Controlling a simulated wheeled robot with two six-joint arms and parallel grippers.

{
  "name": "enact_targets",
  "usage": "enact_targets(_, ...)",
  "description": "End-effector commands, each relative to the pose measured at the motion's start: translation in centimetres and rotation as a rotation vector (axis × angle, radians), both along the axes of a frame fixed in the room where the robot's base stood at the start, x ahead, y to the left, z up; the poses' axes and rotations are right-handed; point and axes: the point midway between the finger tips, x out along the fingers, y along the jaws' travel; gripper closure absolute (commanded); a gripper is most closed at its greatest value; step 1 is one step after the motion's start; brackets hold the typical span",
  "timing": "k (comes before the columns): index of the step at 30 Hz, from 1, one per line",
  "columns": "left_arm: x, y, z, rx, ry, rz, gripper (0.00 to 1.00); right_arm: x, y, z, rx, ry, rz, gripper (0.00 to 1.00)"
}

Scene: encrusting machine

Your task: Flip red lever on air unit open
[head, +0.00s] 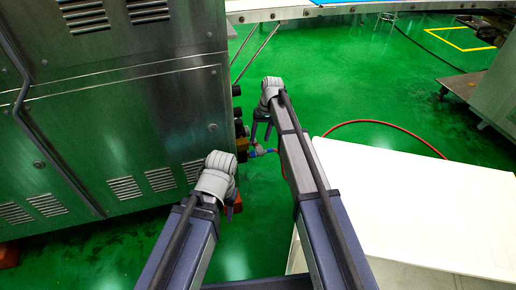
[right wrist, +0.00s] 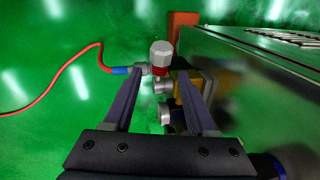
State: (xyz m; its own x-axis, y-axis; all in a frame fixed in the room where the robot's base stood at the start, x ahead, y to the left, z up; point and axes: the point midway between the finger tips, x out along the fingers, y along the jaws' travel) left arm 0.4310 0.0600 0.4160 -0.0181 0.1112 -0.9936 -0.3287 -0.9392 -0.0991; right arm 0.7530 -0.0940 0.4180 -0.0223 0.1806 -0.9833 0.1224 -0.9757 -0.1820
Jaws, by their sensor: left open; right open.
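The air unit (head: 242,143) is on the side of the steel machine in the head view, partly hidden by my right gripper (head: 262,132). In the right wrist view the unit shows a pale faceted cap (right wrist: 162,52) with a red part (right wrist: 160,70) under it, which may be the red lever. Grey round fittings (right wrist: 164,87) lie below it. My right gripper also shows there (right wrist: 161,75), open, with its fingertips on either side of the red part. Contact cannot be told. My left gripper (head: 231,211) is open and empty, lower beside the machine.
The steel machine (head: 120,110) fills the left of the head view. A red hose (right wrist: 75,62) runs from a blue fitting (right wrist: 121,70) at the unit. A white-topped table (head: 420,210) stands at the right. Green floor (head: 350,90) is open beyond.

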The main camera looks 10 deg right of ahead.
Motion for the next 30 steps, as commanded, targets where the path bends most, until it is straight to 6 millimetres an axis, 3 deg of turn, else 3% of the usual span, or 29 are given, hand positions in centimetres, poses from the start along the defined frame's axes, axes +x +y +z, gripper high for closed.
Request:
enact_targets(1,0.0,0.0,-1.4,0.0,0.0,0.001,0.5,0.0,0.1,-1.4,0.0,0.0,0.0,0.43)
enact_targets(9,0.0,0.0,-4.3,-0.001,-0.002,0.002,0.5,-0.1,0.7,-4.3,0.0,0.0,-0.001,0.43)
enact_targets(20,0.1,0.0,-4.5,-0.001,-0.003,0.002,0.5,-0.1,0.9,-4.5,0.0,0.0,-0.001,0.43)
enact_targets(30,0.1,0.0,-4.5,-0.001,-0.003,0.002,0.5,-0.1,0.8,-4.5,0.0,0.0,0.0,0.79)
